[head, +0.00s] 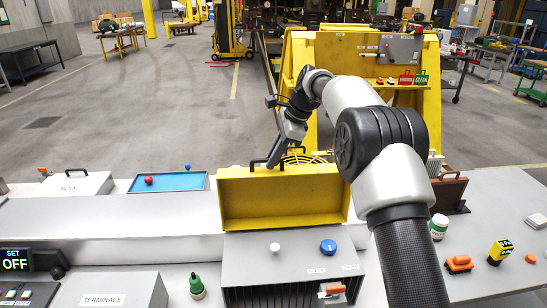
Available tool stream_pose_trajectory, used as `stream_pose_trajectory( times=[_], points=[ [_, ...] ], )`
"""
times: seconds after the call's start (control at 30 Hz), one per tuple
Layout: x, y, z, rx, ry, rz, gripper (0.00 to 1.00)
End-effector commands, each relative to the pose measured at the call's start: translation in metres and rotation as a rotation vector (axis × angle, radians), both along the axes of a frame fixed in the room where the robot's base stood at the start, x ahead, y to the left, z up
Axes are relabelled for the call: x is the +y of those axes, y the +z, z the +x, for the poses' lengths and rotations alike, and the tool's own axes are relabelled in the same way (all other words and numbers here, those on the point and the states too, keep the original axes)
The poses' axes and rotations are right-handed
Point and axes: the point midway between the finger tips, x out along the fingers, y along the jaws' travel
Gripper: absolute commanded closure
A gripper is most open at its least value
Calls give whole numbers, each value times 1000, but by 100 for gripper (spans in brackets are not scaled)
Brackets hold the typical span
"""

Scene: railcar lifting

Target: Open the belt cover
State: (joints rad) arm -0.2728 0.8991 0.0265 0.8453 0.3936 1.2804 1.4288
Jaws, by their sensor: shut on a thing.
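The yellow belt cover (282,203) stands on edge across the middle of the bench, its broad face toward me. A dark handle (257,164) shows at its upper edge. My gripper (275,160) comes down from above and is shut at this handle; its fingertips are small and partly merge with the dark handle. My arm reaches in from the lower right and hides part of what is behind the cover's right end.
A grey box with a white knob (275,247) and a blue knob (328,246) lies in front of the cover. A yellow spoked guard (303,160) shows behind it. A blue tray (168,182) is at left, a green-and-white jar (438,227) at right.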

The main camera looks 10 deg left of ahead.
Motion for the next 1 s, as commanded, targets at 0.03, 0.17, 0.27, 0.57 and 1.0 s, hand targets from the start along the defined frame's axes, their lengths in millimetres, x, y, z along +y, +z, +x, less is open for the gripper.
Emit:
stream_pose_trajectory(
  times=[0.03, 0.17, 0.27, 0.57, 1.0],
  points=[
    [-1, 0, 12, -40, -17, 7, 100],
    [-1, 0, 12, -39, -16, 7, 71],
    [-1, 0, 12, -38, -17, 6, 71],
    [-1, 0, 11, -37, -17, 5, 71],
    [-13, 30, 10, -44, -18, 7, 71]
  ],
)
